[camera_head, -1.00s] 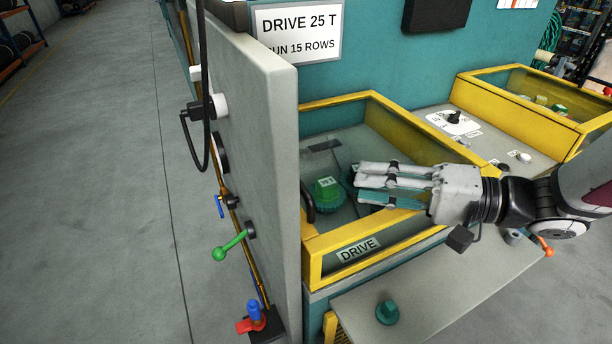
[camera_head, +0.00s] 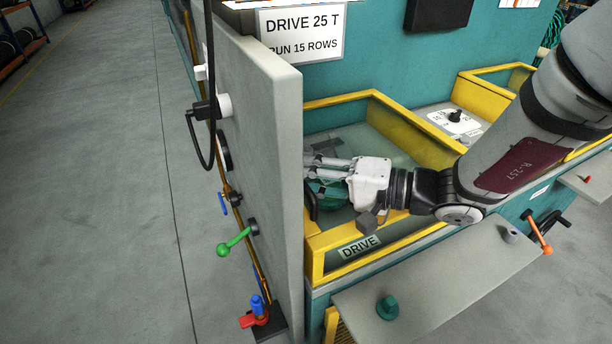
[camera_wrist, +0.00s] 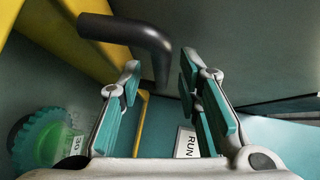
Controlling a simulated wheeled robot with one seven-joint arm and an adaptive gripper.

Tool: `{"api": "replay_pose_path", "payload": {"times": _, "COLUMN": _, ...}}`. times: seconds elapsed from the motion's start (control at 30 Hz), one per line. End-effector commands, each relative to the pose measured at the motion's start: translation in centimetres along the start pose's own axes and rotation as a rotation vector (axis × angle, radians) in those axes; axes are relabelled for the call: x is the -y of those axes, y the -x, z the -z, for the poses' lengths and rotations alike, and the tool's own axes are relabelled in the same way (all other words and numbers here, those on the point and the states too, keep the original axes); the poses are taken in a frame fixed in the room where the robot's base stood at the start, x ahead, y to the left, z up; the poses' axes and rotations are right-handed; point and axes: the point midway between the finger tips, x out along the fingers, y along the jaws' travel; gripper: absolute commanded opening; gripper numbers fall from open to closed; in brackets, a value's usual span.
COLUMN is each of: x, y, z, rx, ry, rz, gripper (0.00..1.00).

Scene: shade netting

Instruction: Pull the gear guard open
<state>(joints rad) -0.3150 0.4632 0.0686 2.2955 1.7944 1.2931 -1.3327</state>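The gear guard (camera_head: 318,250) is a yellow frame with clear panels and a DRIVE label, seen just right of the grey upright panel in the head view. Its black bent handle (camera_head: 311,203) is at the frame's left corner, partly hidden by that panel. The handle also shows in the wrist view (camera_wrist: 125,35), running from the yellow frame towards the space ahead of my fingers. My gripper (camera_head: 312,166) is over the guard, fingers pointing left. In the wrist view the fingers (camera_wrist: 160,68) are apart, with the handle's end beyond or between their tips; contact cannot be told.
A green gear (camera_wrist: 40,138) is low left in the wrist view. The grey upright panel (camera_head: 262,130) with knobs and levers stands close left of my fingers. A grey shelf (camera_head: 440,275) with a green knob (camera_head: 387,307) juts out in front. The floor at left is clear.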

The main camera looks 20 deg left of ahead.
Motion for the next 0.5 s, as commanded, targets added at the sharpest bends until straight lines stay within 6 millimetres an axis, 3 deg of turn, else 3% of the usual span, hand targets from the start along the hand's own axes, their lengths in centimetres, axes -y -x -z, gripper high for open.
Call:
{"api": "replay_pose_path", "payload": {"times": 0.07, "x": 0.00, "y": 0.01, "z": 0.00, "rx": 0.000, "ry": 0.000, "rz": 0.000, "gripper": 0.32}}
{"api": "replay_pose_path", "payload": {"times": 0.2, "x": 0.01, "y": 0.03, "z": 0.00, "rx": 0.000, "ry": 0.000, "rz": 0.000, "gripper": 0.00}}
{"api": "replay_pose_path", "payload": {"times": 0.5, "x": -0.07, "y": 0.17, "z": 0.14, "rx": 0.000, "ry": 0.000, "rz": 0.000, "gripper": 0.00}}
